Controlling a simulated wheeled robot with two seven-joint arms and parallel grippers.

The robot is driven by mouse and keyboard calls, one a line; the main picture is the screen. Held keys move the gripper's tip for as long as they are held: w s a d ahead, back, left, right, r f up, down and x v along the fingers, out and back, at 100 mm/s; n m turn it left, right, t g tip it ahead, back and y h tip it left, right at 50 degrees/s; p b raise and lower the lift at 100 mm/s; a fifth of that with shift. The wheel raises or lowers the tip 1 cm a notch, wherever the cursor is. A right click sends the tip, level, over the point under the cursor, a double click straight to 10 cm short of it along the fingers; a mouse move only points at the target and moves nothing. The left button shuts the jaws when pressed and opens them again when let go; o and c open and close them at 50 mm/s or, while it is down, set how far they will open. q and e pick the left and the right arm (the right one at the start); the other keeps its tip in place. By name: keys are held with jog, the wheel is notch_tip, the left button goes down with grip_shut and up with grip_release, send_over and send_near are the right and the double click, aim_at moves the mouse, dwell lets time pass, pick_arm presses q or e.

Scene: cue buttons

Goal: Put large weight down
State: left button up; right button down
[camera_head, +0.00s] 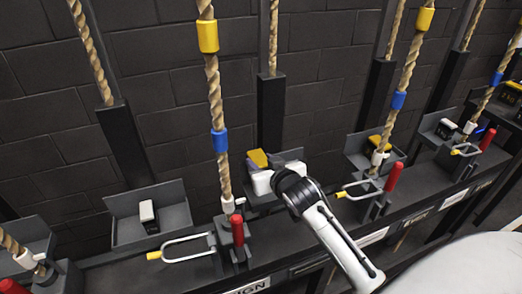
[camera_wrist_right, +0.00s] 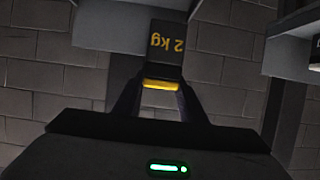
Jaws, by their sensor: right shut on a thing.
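My right gripper (camera_head: 262,180) is shut on a dark weight with a yellow top (camera_head: 257,158). In the right wrist view the weight (camera_wrist_right: 166,45) sits between the fingers (camera_wrist_right: 160,88) and shows "2 kg", upside down in the picture. The gripper and weight are at the middle grey tray (camera_head: 290,156), which they partly hide. I cannot tell whether the weight touches the tray. A smaller weight with a white top (camera_head: 147,211) stands in the grey tray to the left (camera_head: 180,195). My left gripper is not in view.
Ropes with yellow and blue bands (camera_head: 214,90) hang before the dark brick wall. Red-handled levers (camera_head: 238,230) and metal loops (camera_head: 188,245) line the rack's front. Another yellow-topped weight (camera_head: 378,142) and a white-topped one (camera_head: 446,128) stand in trays to the right.

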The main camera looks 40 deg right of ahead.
jog(key=shift+w+f, duration=0.2)
jog(key=shift+f, duration=0.9)
jog(key=shift+f+b, duration=0.55)
jog(key=shift+f, duration=1.2)
jog(key=c, duration=1.5)
grip_release()
jog(key=shift+s+f, duration=0.2)
jog(key=shift+f, duration=0.4)
jog(key=o, duration=0.4)
jog(key=shift+r, duration=0.1)
jog(key=shift+s, duration=0.1)
jog(key=p+v, duration=0.1)
jog(key=v, duration=1.1)
